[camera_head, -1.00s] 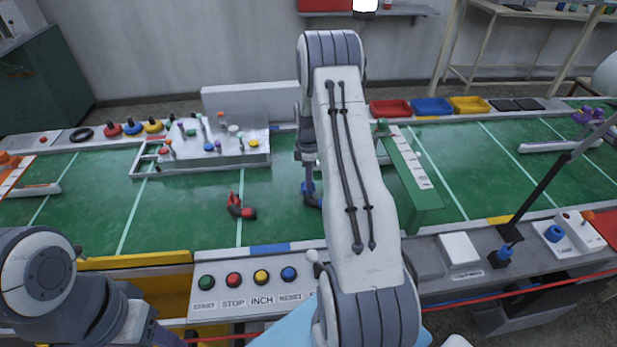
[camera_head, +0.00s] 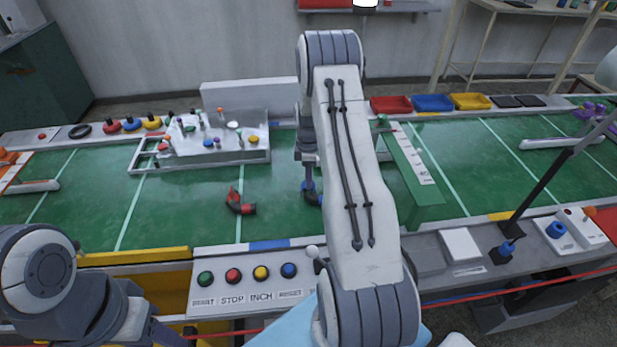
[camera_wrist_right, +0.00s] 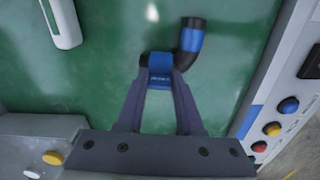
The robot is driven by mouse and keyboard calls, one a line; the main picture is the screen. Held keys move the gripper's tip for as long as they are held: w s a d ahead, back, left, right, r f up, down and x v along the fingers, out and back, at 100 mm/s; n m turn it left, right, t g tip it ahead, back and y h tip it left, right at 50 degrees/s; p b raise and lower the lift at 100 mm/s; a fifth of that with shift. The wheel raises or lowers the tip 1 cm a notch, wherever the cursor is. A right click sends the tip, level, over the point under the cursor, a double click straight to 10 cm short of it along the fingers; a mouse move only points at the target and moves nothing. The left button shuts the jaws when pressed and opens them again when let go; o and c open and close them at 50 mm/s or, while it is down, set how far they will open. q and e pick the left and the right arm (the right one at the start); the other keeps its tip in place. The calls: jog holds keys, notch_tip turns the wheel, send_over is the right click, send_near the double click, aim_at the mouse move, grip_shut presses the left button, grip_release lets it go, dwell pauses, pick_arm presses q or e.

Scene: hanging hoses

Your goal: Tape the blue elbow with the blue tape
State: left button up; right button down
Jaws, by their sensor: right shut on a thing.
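The blue elbow is a bent black pipe with a blue end, and in the right wrist view (camera_wrist_right: 192,36) it lies over the green mat. In the head view only a small dark part of it (camera_head: 314,199) shows beside my right gripper. My right gripper (camera_wrist_right: 160,72) points down and is shut on the elbow's other end. A blue piece with white lettering shows between the fingertips and hides that end. Whether the elbow touches the mat is unclear. A blue tape roll (camera_head: 555,230) sits on a white block at the right. My left gripper is out of view.
A red elbow (camera_head: 238,202) lies left of my right gripper. A grey rack (camera_head: 215,145) with coloured knobs stands behind. A green block (camera_head: 411,180) stands close on the right. A button panel (camera_head: 250,280) lines the front edge. A black slanted rod (camera_head: 540,194) rises at the right.

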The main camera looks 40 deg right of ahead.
jog(key=shift+f+b, duration=0.45)
jog(key=shift+f, duration=0.35)
dwell(0.4)
jog(key=shift+c, duration=2.4)
grip_release()
jog(key=shift+r, duration=0.15)
notch_tip(320, 180, up, 9)
jog(key=shift+r+b, duration=0.2)
jog(key=shift+b, duration=0.25)
jog(key=shift+r, duration=0.45)
jog(key=shift+a, duration=0.1)
